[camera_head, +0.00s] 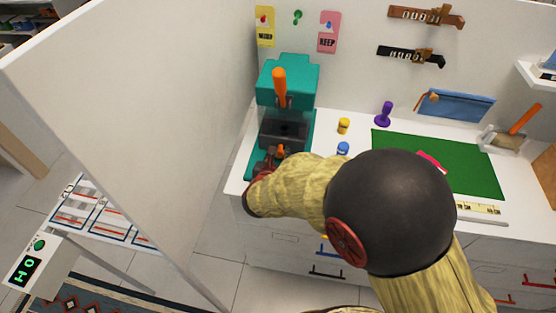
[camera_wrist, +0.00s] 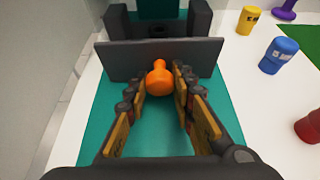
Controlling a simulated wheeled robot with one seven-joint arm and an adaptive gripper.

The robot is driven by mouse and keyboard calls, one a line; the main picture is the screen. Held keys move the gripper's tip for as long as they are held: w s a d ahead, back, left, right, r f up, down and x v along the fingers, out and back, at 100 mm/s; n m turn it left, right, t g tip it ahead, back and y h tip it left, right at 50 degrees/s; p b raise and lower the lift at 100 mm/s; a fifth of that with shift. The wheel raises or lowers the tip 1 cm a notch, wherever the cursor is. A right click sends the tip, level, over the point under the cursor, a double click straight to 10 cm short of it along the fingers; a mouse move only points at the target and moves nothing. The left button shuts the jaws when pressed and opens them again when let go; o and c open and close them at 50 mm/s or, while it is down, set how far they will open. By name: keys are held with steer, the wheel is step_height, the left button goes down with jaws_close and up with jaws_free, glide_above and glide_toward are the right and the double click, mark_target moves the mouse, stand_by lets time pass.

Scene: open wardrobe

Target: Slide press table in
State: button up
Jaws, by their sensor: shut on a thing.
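The press (camera_head: 288,80) is a teal machine with an orange lever, standing at the left end of the white counter. Its dark grey sliding table (camera_head: 283,131) sits low at the front of the press. In the wrist view the table's grey front plate (camera_wrist: 160,60) stands across the teal base (camera_wrist: 155,125), with an orange knob (camera_wrist: 159,77) sticking out toward me. My gripper (camera_wrist: 160,84) has its fingertips on both sides of the knob and is shut on it.
Yellow (camera_head: 343,126) and blue (camera_head: 343,148) stampers and a purple stamp (camera_head: 384,113) stand right of the press. A red object (camera_wrist: 308,128) shows at the wrist view's right edge. A green mat (camera_head: 470,165) lies farther right. A tall white panel (camera_head: 130,130) stands at left.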

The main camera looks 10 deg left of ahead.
mark_target(280, 148)
steer(key=shift+w+d+b, duration=0.15)
steer(key=shift+w+b, duration=0.35)
steer(key=shift+w, duration=1.3)
steer(key=o, duration=1.2)
steer(key=shift+s, duration=0.1)
steer(key=shift+c, duration=0.2)
steer(key=shift+p+v, duration=0.9)
steer(key=shift+v, duration=1.2)
steer(key=shift+p+v, duration=0.75)
steer(key=shift+v, duration=1.15)
